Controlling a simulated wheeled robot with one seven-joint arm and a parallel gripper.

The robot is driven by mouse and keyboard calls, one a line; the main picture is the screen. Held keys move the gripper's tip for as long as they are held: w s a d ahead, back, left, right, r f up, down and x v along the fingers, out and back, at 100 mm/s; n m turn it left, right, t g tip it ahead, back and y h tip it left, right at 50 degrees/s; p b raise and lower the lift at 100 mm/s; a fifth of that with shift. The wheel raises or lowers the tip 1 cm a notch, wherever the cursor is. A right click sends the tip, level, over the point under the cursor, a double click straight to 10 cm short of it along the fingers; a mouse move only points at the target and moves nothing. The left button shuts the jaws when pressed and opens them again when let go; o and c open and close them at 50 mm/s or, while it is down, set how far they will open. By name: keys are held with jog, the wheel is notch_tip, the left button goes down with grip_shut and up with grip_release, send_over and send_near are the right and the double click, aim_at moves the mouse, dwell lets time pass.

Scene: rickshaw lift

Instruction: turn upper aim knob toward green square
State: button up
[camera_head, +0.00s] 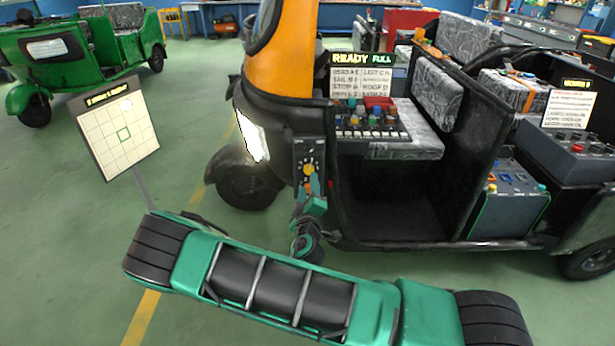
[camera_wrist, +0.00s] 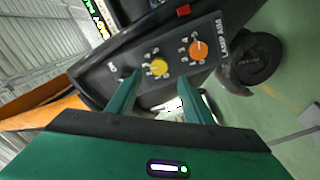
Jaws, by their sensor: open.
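The yellow upper aim knob (camera_head: 309,169) is on a dark lamp aim panel on the rickshaw's front; it also shows in the wrist view (camera_wrist: 158,67). An orange lower knob (camera_wrist: 197,50) sits beside it on the panel. My gripper (camera_wrist: 159,80) is open, its two green fingers pointing at the panel with the yellow knob ahead between their tips. I cannot tell if they touch it. In the head view my gripper (camera_head: 313,190) is just below the yellow knob. A green square (camera_head: 124,134) is outlined on the grid board (camera_head: 102,155); a pale light spot lies above it.
The lit headlamp (camera_head: 252,136) is left of the panel, above the front wheel (camera_head: 247,183). A button console (camera_head: 368,122) and seats are to the right. A blue-topped box (camera_head: 510,193) stands by the rear. Green floor is free around the board.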

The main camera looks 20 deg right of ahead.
aim_at(308, 171)
jog(key=x, duration=0.6)
jog(key=shift+w+d, duration=0.1)
jog(key=shift+w, duration=0.25)
jog(key=shift+c, duration=0.5)
jog(key=c, duration=1)
